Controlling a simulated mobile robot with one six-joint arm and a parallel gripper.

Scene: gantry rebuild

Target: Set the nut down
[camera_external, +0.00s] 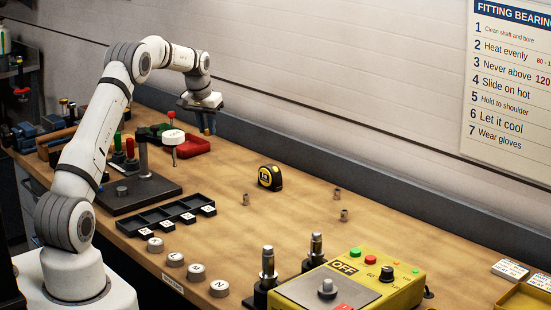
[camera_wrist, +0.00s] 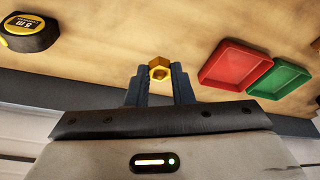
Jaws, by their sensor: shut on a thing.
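A brass-coloured hex nut (camera_wrist: 159,73) sits between the fingertips of my gripper (camera_wrist: 158,78) in the wrist view. The two dark blue fingers press on it from both sides. A red tray (camera_wrist: 236,66) and a green tray (camera_wrist: 280,79) lie to the right of my gripper in the wrist view. In the external view the red tray (camera_external: 196,147) is just left of and below my gripper. Both trays look empty in the wrist view.
A yellow and black tape measure (camera_external: 270,177) stands on the wooden bench (camera_external: 300,205), right of my gripper. A black compartment tray (camera_external: 165,220) and a yellow heater box (camera_external: 380,290) are nearer the front. Bench between gripper and tape is clear.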

